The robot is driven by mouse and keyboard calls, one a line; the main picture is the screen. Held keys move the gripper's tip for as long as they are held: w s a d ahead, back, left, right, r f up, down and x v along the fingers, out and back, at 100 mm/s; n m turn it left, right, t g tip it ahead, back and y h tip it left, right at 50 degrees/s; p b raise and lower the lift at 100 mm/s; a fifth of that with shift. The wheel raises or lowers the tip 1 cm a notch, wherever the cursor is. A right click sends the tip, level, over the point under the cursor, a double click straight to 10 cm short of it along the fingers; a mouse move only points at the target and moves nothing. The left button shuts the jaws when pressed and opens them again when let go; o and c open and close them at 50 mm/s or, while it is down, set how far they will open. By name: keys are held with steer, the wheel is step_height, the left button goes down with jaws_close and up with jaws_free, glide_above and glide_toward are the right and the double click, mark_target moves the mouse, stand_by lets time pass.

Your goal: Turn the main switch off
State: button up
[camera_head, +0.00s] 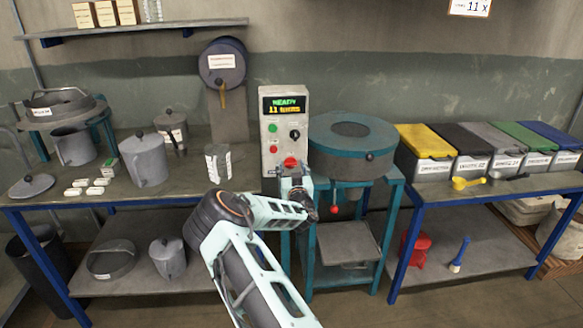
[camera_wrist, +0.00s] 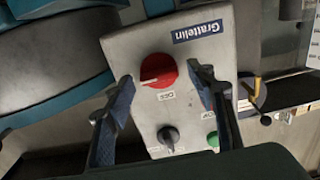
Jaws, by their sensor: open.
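The control box (camera_head: 283,115) stands upright on the bench, with a lit display reading READY. A large red rotary knob (camera_wrist: 158,74), which looks like the main switch, is low on its front; it also shows in the head view (camera_head: 290,162). My gripper (camera_wrist: 163,84) is open, one finger on each side of the red knob, with visible gaps. I cannot tell how far the fingertips are from the panel. In the head view my gripper (camera_head: 297,182) is just below the knob.
A black selector (camera_wrist: 168,136) and a green button (camera_wrist: 212,138) sit close to the red knob. A round teal-rimmed machine (camera_head: 350,145) stands right of the box. Grey pots (camera_head: 148,162) stand on the left bench, lidded bins (camera_head: 425,142) on the right.

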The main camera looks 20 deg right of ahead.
steer(key=c, duration=1.2)
steer(key=shift+o, duration=0.2)
steer(key=shift+f+b, duration=0.1)
steer(key=shift+b, duration=0.35)
steer(key=n+b, duration=0.2)
steer(key=b, duration=0.2)
steer(key=shift+f+n, duration=0.2)
steer(key=shift+n, duration=0.2)
steer(key=n+b, duration=0.6)
steer(key=b, duration=0.1)
steer(key=shift+a, duration=0.2)
steer(key=n+b, duration=0.5)
steer(key=shift+f+n, duration=0.1)
steer(key=shift+n, duration=0.2)
steer(key=shift+n+b, duration=1.65)
steer(key=shift+n, duration=0.15)
